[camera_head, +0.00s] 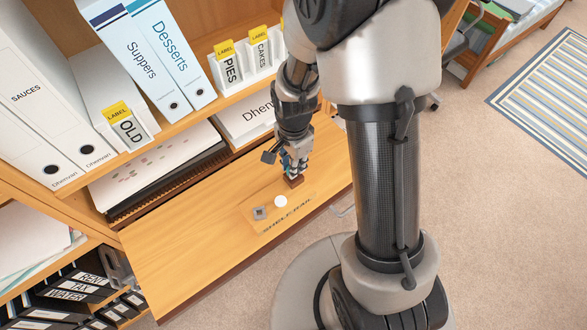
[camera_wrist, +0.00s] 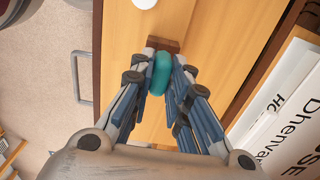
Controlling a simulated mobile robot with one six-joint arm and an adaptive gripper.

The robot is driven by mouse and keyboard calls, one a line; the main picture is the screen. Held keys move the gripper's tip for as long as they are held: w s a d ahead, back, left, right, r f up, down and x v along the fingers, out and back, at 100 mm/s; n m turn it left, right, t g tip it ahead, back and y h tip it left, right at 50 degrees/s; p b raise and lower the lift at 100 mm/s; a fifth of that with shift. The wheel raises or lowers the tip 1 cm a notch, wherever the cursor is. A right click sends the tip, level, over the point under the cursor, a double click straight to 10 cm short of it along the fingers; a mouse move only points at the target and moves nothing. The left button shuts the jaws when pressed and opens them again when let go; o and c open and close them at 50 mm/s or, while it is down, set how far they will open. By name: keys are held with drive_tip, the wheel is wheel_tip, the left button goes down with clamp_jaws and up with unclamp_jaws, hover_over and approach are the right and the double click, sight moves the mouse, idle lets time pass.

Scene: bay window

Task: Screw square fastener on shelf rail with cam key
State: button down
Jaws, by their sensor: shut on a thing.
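The shelf rail (camera_head: 268,226) is a light wooden plate marked SHELF RAIL, lying on the wooden surface. A grey square fastener (camera_head: 260,213) sits at its left end, with a white round disc (camera_head: 280,201) beside it. My gripper (camera_head: 293,172) points down just beyond the disc, over a small brown block (camera_head: 294,181). In the wrist view, my gripper (camera_wrist: 161,76) is shut on a teal rounded piece (camera_wrist: 160,74), seemingly the cam key's handle. The brown block (camera_wrist: 163,45) shows right at the fingertips; I cannot tell whether it touches the key. The key's lower end is hidden.
White binders (camera_head: 150,55), label holders (camera_head: 235,65) and paper stacks (camera_head: 165,165) fill the shelves behind the surface. Black files (camera_head: 70,290) stand at lower left. The wooden surface (camera_head: 180,245) is clear left of the rail. A metal handle (camera_wrist: 82,77) shows beyond its edge.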

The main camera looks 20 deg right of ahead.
drive_tip(key=shift+r, duration=0.15)
drive_tip(key=shift+r+p, duration=2.4)
drive_tip(key=shift+r, duration=0.5)
drive_tip(key=shift+f, duration=0.1)
